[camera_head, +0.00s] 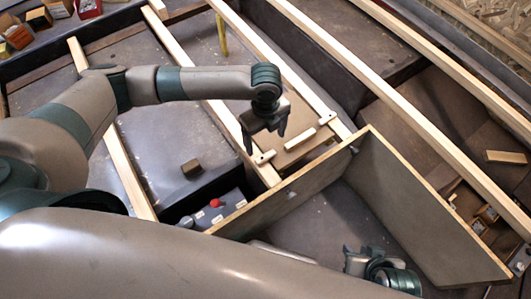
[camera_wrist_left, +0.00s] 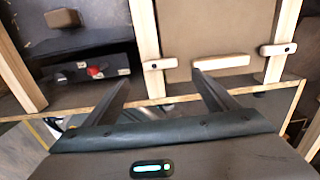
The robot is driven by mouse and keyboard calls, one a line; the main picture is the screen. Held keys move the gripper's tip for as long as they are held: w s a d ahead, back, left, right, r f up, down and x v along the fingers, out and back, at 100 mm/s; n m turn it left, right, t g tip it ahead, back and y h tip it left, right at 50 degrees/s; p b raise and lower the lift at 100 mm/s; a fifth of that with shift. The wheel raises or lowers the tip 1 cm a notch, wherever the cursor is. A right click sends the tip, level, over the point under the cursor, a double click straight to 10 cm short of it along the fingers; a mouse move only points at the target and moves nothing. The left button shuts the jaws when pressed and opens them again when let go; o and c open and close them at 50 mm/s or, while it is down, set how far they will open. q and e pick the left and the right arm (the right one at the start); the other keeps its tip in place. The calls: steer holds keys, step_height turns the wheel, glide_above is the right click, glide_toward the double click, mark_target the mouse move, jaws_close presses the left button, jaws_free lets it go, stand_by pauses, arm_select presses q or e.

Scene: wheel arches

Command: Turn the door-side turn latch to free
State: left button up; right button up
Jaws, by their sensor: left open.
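My left gripper (camera_head: 266,143) is open and empty above the brown hatch panel (camera_head: 299,150); its spread fingers show in the left wrist view (camera_wrist_left: 160,78). Two small pale wooden turn latches sit at the panel's sides. The left latch (camera_head: 264,157) is beside the left fingertip; in the left wrist view (camera_wrist_left: 160,64) it lies crosswise from the batten onto the panel. The right latch (camera_head: 327,118), also in the left wrist view (camera_wrist_left: 278,50), lies across the other batten. I cannot tell which is door-side. My right gripper (camera_head: 356,261) is low at the bottom right, its jaws unclear.
A pale wooden handle bar (camera_head: 300,138) lies on the panel between the latches. An upright board (camera_head: 290,190) stands close in front. A dark box with a red knob (camera_head: 215,203) and a brown block (camera_head: 191,168) are to the left. Long battens (camera_head: 240,40) cross the area.

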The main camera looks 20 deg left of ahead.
mark_target(265, 156)
arm_select(q)
step_height(265, 156, down, 8)
steer(key=shift+f+b, duration=0.15)
steer(key=shift+b, duration=0.4)
steer(key=shift+f, duration=0.45)
arm_select(e)
steer(key=shift+w+a+r+t+y, duration=0.1)
steer(key=shift+w+a+t+y, duration=0.15)
steer(key=shift+a, duration=0.25)
steer(key=shift+w+a+t+y, duration=0.15)
steer(key=shift+a+t, duration=0.1)
steer(key=shift+a, duration=0.25)
arm_select(q)
steer(key=shift+c, duration=0.3)
steer(key=c, duration=1)
